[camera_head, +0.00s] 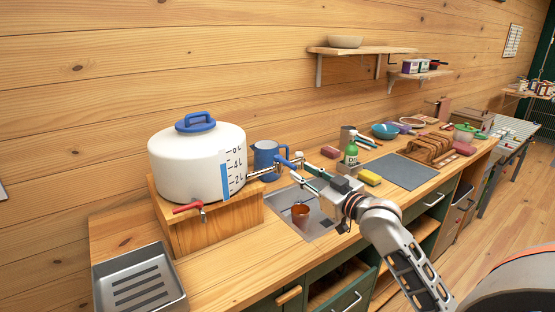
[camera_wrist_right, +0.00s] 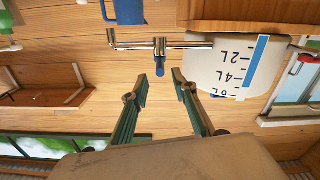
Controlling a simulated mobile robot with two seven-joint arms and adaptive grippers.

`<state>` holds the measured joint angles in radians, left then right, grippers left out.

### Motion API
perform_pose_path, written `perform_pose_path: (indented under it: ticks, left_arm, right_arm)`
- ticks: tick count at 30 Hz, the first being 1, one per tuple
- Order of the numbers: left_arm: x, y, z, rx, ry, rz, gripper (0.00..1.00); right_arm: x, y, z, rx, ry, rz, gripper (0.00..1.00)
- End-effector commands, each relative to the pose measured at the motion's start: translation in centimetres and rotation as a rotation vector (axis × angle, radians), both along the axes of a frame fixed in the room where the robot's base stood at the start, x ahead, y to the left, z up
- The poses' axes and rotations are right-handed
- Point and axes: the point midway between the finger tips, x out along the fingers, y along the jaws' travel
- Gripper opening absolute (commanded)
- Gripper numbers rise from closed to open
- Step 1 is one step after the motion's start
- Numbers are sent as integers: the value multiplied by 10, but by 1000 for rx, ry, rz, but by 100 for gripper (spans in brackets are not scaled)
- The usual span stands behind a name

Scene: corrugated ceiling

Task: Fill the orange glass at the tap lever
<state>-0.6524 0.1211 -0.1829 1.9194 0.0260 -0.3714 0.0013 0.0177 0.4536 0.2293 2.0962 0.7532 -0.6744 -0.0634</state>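The orange glass (camera_head: 300,215) stands upright in the sink (camera_head: 281,203). A chrome tap (camera_head: 262,172) with a blue lever (camera_head: 282,163) is at the back of the sink. My right gripper (camera_head: 292,169) is above the sink, close to the lever. In the wrist view, which is upside down, its two fingers (camera_wrist_right: 160,88) are apart and empty. The tap's blue lever (camera_wrist_right: 160,68) is just beyond the fingertips, in line with the gap, and seems apart from them. The glass is not visible there. My left gripper is out of view.
A white water tank (camera_head: 190,165) with a red lever (camera_head: 187,208) stands on a wooden box (camera_head: 222,220) left of the sink. A blue jug (camera_head: 265,155) is behind the tap. A green bottle (camera_head: 351,153) and yellow sponge (camera_head: 369,177) are right. A grey tray (camera_head: 140,285) is front left.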

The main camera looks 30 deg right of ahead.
Motion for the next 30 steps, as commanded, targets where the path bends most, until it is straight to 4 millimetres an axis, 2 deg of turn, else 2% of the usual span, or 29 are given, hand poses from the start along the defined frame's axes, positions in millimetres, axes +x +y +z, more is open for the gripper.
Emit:
perform_pose_path:
  ticks: [9,15,26,30]
  left_arm:
    - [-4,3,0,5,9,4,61]
    - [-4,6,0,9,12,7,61]
    - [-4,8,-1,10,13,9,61]
    - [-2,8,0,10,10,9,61]
  right_arm:
    - [45,4,0,2,0,0,28]
    - [66,6,-1,2,1,0,28]
    - [72,7,-2,0,2,1,28]
    - [72,7,-2,0,2,1,0]
